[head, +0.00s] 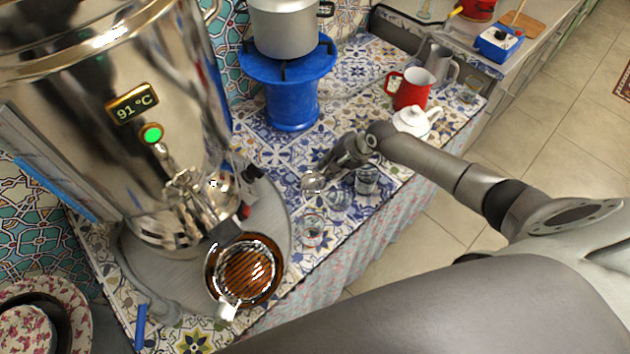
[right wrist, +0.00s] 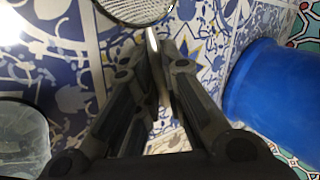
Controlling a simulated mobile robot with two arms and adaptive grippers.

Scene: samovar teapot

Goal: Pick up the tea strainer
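The tea strainer (head: 313,182) is a round metal mesh bowl with a thin handle. In the head view it is just left of my right gripper (head: 335,160), over the patterned tiles. In the right wrist view the mesh (right wrist: 135,9) is at the top edge, and its handle runs down between the fingertips of my right gripper (right wrist: 157,48). The fingers are close together on the handle. I cannot tell whether the strainer is clear of the counter. My left gripper is not in view.
Small glasses (head: 367,179) stand close to the right gripper. A blue burner stand (head: 292,100) with a pot is behind it. A red mug (head: 409,90) and white teapot (head: 412,122) stand right. The samovar (head: 95,130) and a glass teapot of tea (head: 245,270) are left.

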